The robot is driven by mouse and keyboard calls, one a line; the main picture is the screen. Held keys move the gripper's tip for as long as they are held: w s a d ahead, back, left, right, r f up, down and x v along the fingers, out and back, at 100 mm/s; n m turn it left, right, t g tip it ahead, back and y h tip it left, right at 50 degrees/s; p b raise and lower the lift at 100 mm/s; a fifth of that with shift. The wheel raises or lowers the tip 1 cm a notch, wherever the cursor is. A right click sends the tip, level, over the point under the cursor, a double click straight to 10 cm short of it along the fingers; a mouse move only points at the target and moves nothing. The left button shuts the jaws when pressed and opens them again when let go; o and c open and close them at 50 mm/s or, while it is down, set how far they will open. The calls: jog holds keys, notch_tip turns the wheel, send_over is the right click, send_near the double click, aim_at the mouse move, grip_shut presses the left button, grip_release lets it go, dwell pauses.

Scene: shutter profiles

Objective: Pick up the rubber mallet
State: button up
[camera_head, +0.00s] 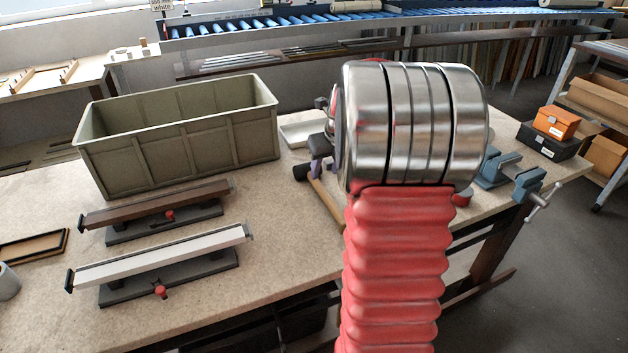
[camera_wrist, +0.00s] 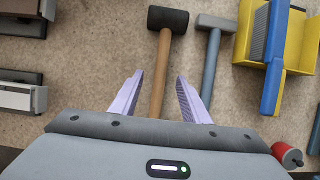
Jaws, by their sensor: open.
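The rubber mallet has a black head (camera_wrist: 168,19) and a wooden handle (camera_wrist: 161,52), and lies flat on the worktop in the wrist view. My gripper (camera_wrist: 160,76) is open, with its two purple fingers on either side of the handle. No contact between finger and handle shows.
A grey hammer (camera_wrist: 210,62) lies close right of the mallet, with a blue and yellow tool (camera_wrist: 272,52) beyond it. A red-topped can (camera_wrist: 287,154) is lower right. In the head view, a large green-grey crate (camera_head: 180,140) and two profile holders (camera_head: 165,262) stand left.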

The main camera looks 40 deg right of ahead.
aim_at(321, 187)
jog(key=shift+x, duration=2.75)
jog(key=shift+s+x, duration=0.2)
jog(key=shift+x, duration=2.35)
jog(key=shift+d+f, duration=0.1)
jog(key=shift+d, duration=0.05)
jog(key=shift+c, duration=0.7)
grip_shut()
